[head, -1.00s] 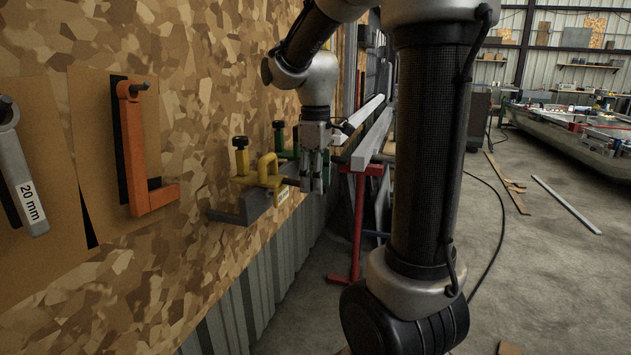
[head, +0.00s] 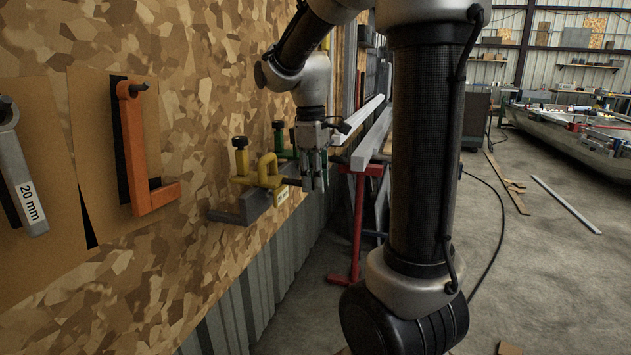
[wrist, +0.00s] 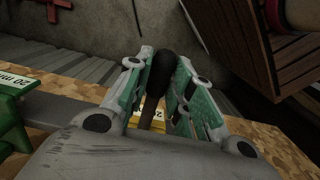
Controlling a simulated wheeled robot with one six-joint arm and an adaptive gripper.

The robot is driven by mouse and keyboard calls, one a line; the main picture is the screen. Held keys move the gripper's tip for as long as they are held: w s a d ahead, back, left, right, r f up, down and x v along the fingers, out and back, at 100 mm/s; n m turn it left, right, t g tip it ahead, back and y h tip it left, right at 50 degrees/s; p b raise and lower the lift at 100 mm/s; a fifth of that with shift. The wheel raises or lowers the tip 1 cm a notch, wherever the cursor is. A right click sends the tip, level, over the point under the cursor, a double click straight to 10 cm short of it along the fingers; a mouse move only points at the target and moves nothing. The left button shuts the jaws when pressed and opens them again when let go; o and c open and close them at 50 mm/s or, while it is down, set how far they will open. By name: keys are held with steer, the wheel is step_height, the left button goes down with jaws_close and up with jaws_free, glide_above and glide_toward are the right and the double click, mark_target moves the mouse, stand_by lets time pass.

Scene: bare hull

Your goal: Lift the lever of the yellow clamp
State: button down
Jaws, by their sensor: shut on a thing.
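My gripper (head: 315,183) points down at the clamp's right end. In the wrist view, my two green-padded fingers (wrist: 162,85) are shut on a dark, round-ended lever (wrist: 165,68). A bit of the yellow clamp (wrist: 153,110) shows below the lever between the fingers.
A green clamp (head: 280,135) stands just behind the yellow one, and its green body (wrist: 12,125) shows at the wrist view's left. An orange tool (head: 137,150) and a grey 20 mm wrench (head: 22,175) hang nearby. A red stand (head: 357,230) is to the right.

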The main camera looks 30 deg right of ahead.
steer(key=shift+w+a+r+g+h, duration=0.15)
steer(key=shift+r+g+h, duration=0.3)
steer(key=shift+g, duration=0.1)
steer(key=shift+w+a+r+g+h, duration=0.1)
steer(key=shift+w+r+g+h, duration=0.05)
steer(key=shift+r+g+h, duration=0.35)
steer(key=shift+w+a+r+g+h, duration=0.2)
steer(key=shift+r+g+h, duration=0.2)
steer(key=shift+g, duration=0.2)
steer(key=shift+w+a+r+g+h, duration=0.15)
steer(key=shift+w+r+g+h, duration=0.15)
steer(key=shift+g+h, duration=0.3)
steer(key=shift+w+a+r+g+h, duration=0.15)
steer(key=shift+r+g+h, duration=0.2)
steer(key=shift+g, duration=0.3)
steer(key=c, duration=1.2)
jaws_free()
steer(key=shift+c, duration=0.2)
step_height(320, 180, up, 10)
